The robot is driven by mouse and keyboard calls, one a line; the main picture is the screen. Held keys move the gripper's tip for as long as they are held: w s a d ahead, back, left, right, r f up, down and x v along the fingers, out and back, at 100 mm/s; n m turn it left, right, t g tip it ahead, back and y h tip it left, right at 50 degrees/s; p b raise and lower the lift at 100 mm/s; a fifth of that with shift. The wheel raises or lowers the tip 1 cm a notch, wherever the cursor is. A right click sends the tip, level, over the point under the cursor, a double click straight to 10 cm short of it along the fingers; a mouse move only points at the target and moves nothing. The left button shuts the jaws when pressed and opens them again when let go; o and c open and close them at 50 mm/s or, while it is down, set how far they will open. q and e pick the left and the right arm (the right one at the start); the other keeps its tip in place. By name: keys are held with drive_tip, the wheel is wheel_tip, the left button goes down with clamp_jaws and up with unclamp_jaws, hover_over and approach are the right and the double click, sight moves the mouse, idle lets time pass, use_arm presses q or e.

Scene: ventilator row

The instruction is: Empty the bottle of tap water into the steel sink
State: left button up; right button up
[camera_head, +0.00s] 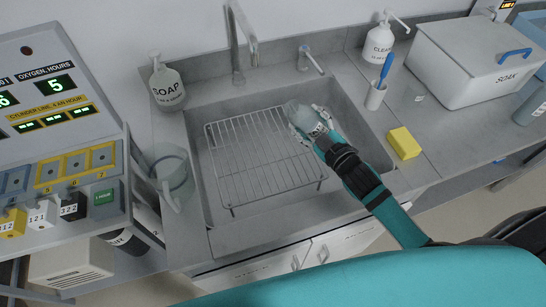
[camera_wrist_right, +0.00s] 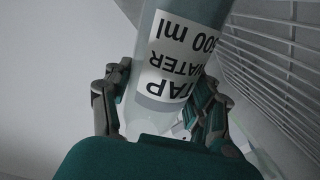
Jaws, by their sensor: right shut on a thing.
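The clear bottle (camera_head: 299,114) is in my right gripper (camera_head: 318,124), over the right part of the steel sink (camera_head: 222,207). In the right wrist view the bottle (camera_wrist_right: 187,48) shows a white label reading tap water, 500 ml, with the lettering turned over. The gripper fingers (camera_wrist_right: 160,105) are shut on the bottle from both sides. The bottle looks tilted in the grip. Its mouth and how much water is in it cannot be made out. A wire rack (camera_head: 255,160) lies in the sink beneath and left of the bottle. My left gripper is not in view.
A tap (camera_head: 237,45) and a lever (camera_head: 310,60) stand behind the sink. A soap bottle (camera_head: 166,85) and a clear jug (camera_head: 172,172) stand left. A brush cup (camera_head: 376,95), yellow sponge (camera_head: 404,143), cleaner bottle (camera_head: 380,42) and soak box (camera_head: 465,70) stand right.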

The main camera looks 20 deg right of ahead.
sight(314, 138)
wheel_tip(314, 138, down, 2)
drive_tip(key=shift+d+f+n+b, duration=0.1)
drive_tip(key=shift+n+b, duration=0.6)
drive_tip(key=shift+b, duration=0.15)
drive_tip(key=shift+d+f+n+g+h+b, duration=0.15)
drive_tip(key=shift+f+n+b, duration=0.2)
drive_tip(key=shift+f+b, duration=0.4)
drive_tip(key=shift+d+f+n+g+h+b, duration=0.15)
drive_tip(key=shift+f+n+b, duration=0.2)
drive_tip(key=shift+f+b, duration=0.4)
drive_tip(key=shift+r, duration=0.1)
drive_tip(key=shift+d+f+n+h+b, duration=0.1)
drive_tip(key=shift+f+n+h+b, duration=0.15)
drive_tip(key=shift+n, duration=0.45)
drive_tip(key=shift+d+n+h+b, duration=0.15)
drive_tip(key=shift+n+b, duration=0.15)
drive_tip(key=shift+n, duration=0.4)
drive_tip(key=shift+a+f+n+h+b, duration=0.15)
drive_tip(key=shift+a+n+h+b, duration=0.15)
drive_tip(key=shift+a+n, duration=0.45)
drive_tip(key=shift+a+f+n+h+p, duration=0.1)
drive_tip(key=shift+f+n+h+p, duration=0.15)
drive_tip(key=shift+n+p, duration=0.35)
idle(2.7)
